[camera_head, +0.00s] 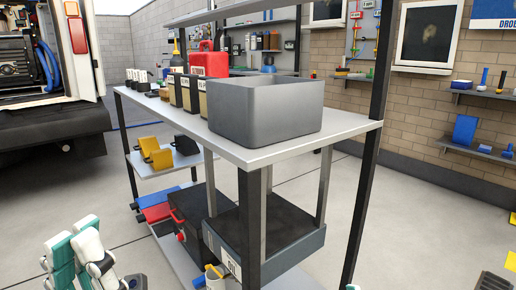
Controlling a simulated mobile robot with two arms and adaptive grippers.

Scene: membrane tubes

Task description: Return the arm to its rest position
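My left arm, white and teal, comes in at the bottom left. Its dark gripper (101,268) is low in front of the shelving, clear of the table; its fingers are too small and partly hidden to tell open from shut. I see nothing clearly held in it. My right gripper cannot be made out. I cannot pick out membrane tubes for certain; small white-topped items (137,76) stand at the far left of the tabletop.
A grey open bin (266,110) stands on the metal table (345,126). Behind it are dark labelled boxes (190,95) and a red canister (209,64).

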